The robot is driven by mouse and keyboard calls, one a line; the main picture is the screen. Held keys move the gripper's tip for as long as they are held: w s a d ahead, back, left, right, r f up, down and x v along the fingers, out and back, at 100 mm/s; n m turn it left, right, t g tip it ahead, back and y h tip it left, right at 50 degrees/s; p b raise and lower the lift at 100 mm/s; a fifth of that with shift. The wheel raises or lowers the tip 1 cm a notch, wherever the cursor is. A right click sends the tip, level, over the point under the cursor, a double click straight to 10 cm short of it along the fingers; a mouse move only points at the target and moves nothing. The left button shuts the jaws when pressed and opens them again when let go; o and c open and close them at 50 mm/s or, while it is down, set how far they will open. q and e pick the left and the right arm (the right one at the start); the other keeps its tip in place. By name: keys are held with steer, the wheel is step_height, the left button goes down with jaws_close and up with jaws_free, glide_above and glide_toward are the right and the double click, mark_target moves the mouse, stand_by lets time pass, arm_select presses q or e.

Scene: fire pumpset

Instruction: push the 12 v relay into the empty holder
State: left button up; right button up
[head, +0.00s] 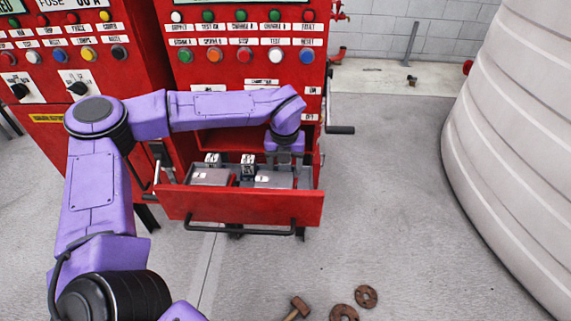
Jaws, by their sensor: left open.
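My left gripper (284,164) points down over the right part of an open red drawer (240,207) and is open. The drawer holds small parts: a dark block with a white top (248,163) near the middle, a similar one (212,159) at the back left, and pale grey pieces in its left (210,177) and right parts. The labels are too small to read, so I cannot tell which part is the 12 V relay. I cannot make out the empty holder; the gripper hides part of the drawer's back right. My right gripper is out of view.
Red control panels (245,60) with buttons and lamps stand behind the drawer. A black handle (240,230) runs along the drawer's front. A hammer (298,307) and rusty flanges (366,296) lie on the floor. A large white tank (515,130) stands at right, with clear floor between.

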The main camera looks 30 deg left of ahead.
arm_select(q)
step_height(320, 180, up, 12)
steer(key=s, duration=0.1)
steer(key=shift+d, duration=0.4)
steer(key=shift+d, duration=0.1)
